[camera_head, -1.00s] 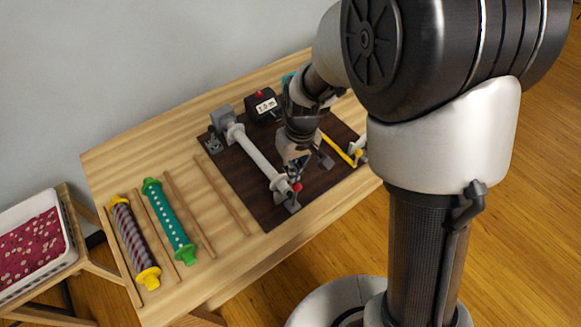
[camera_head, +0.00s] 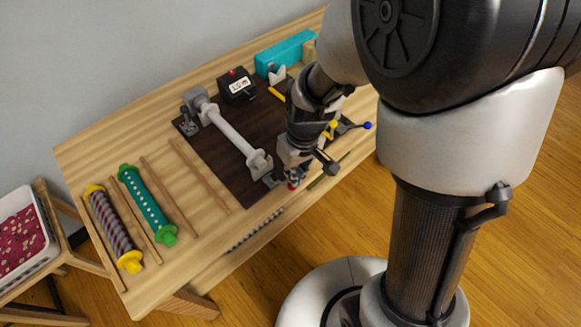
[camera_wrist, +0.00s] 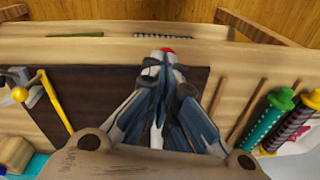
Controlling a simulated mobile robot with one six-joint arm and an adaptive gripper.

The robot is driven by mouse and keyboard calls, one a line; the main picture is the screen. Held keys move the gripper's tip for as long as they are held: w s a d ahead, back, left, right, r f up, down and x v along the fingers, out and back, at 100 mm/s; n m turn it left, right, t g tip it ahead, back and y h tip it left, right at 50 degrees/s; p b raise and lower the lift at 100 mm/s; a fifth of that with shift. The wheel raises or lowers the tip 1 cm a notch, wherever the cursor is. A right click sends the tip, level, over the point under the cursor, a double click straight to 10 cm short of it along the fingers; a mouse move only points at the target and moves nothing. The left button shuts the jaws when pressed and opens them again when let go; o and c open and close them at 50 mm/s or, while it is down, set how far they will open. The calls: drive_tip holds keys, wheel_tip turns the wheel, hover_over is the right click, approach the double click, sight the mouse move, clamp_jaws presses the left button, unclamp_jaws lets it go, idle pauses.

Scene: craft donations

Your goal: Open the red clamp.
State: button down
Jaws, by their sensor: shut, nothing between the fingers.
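The red clamp shows as a small red piece (camera_head: 291,185) by the front end of the white roller (camera_head: 234,134) in the head view, largely hidden by my gripper. In the wrist view its red top (camera_wrist: 167,50) shows just beyond my fingertips. My gripper (camera_head: 296,175) points down at the board's front edge, right of the roller's front mount (camera_head: 261,164). In the wrist view the fingers (camera_wrist: 165,62) are together with nothing between them. I cannot tell whether they touch the clamp.
The dark board (camera_head: 240,183) lies on the wooden table (camera_head: 90,150). A black counter box (camera_head: 237,87) and teal box (camera_head: 285,53) stand behind. Wooden sticks, a teal roll (camera_head: 147,205) and a striped roll (camera_head: 112,228) lie left. A yellow-knobbed part (camera_wrist: 19,94) is near.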

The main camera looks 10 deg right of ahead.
drive_tip(key=shift+s+d+f, duration=0.1)
drive_tip(key=shift+s, duration=0.05)
idle(0.5)
drive_tip(key=s+d+r+p, duration=0.1)
drive_tip(key=r+p, duration=0.1)
drive_tip(key=r, duration=0.3)
drive_tip(key=s+d+r+p, duration=0.2)
drive_tip(key=r+p, duration=0.1)
drive_tip(key=r, duration=0.2)
drive_tip(key=shift+d+r+p, duration=0.25)
drive_tip(key=shift+r+p, duration=0.05)
